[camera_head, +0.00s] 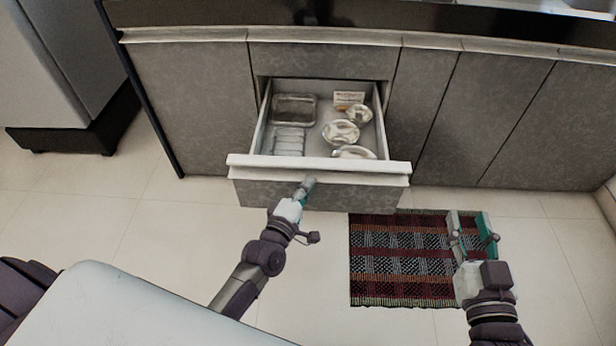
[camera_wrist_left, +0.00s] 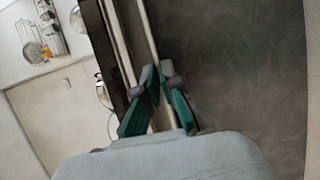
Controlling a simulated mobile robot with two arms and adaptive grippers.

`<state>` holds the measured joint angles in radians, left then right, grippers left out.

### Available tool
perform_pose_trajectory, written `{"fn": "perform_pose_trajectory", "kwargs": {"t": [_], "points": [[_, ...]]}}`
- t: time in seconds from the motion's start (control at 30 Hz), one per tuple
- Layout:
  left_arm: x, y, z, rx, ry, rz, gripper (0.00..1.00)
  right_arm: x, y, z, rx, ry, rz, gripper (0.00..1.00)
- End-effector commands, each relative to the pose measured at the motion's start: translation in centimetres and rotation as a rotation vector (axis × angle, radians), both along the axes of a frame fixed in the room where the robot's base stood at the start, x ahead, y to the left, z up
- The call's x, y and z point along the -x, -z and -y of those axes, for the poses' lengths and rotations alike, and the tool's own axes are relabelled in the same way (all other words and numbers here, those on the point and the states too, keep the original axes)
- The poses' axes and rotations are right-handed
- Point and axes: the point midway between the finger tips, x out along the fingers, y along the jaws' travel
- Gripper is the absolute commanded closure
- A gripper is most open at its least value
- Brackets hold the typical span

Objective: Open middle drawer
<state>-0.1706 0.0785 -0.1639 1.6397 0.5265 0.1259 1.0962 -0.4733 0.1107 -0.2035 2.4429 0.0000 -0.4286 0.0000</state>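The middle drawer (camera_head: 318,167) of the grey cabinet is pulled well out, and its inside shows. A pale handle lip runs along the top of its front. My left gripper (camera_head: 307,183) is at the middle of this lip in the head view. In the left wrist view its fingertips (camera_wrist_left: 157,74) are close together, with the pale lip (camera_wrist_left: 147,30) running between them, so it appears shut on the lip. My right gripper (camera_head: 470,222) is open and empty, above the rug and to the right of the drawer.
In the drawer are a rectangular tray (camera_head: 294,108), several bowls (camera_head: 341,132), a small box (camera_head: 348,99) and a stack of pale items (camera_head: 289,141). A patterned rug (camera_head: 385,264) lies on the tiled floor. Closed cabinet doors (camera_head: 487,115) stand right of the drawer.

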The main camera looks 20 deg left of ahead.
Motion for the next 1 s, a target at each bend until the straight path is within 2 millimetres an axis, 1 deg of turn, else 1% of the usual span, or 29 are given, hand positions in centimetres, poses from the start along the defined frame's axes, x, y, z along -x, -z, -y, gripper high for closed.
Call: {"fn": "perform_pose_trajectory", "kwargs": {"t": [0.1,0.37,0.4,0.53,0.87,0.97,1.0], "points": [[0.1,0.0,0.1,0.003,0.002,-0.001,1.00,0.0,0.3,0.1,0.005,0.001,-0.016,0.60],[0.1,0.1,0.1,0.003,0.002,-0.001,1.00,0.0,0.3,0.1,0.004,0.001,-0.017,0.60],[0.1,0.1,0.1,0.003,0.002,-0.001,0.92,0.0,0.3,0.1,0.004,0.001,-0.017,0.60],[0.1,0.0,0.1,0.002,0.002,-0.001,0.70,0.0,0.3,0.1,0.004,0.001,-0.016,0.60],[0.3,0.0,0.0,0.001,0.001,-0.001,0.70,0.0,0.3,0.0,0.003,0.000,-0.014,0.60],[1.2,0.1,-0.1,0.000,0.001,-0.001,0.70,0.0,0.3,0.0,0.003,0.000,-0.014,0.60],[1.8,0.1,-0.1,0.000,0.001,-0.002,0.70,0.0,0.3,0.0,0.003,0.000,-0.014,0.60]]}}
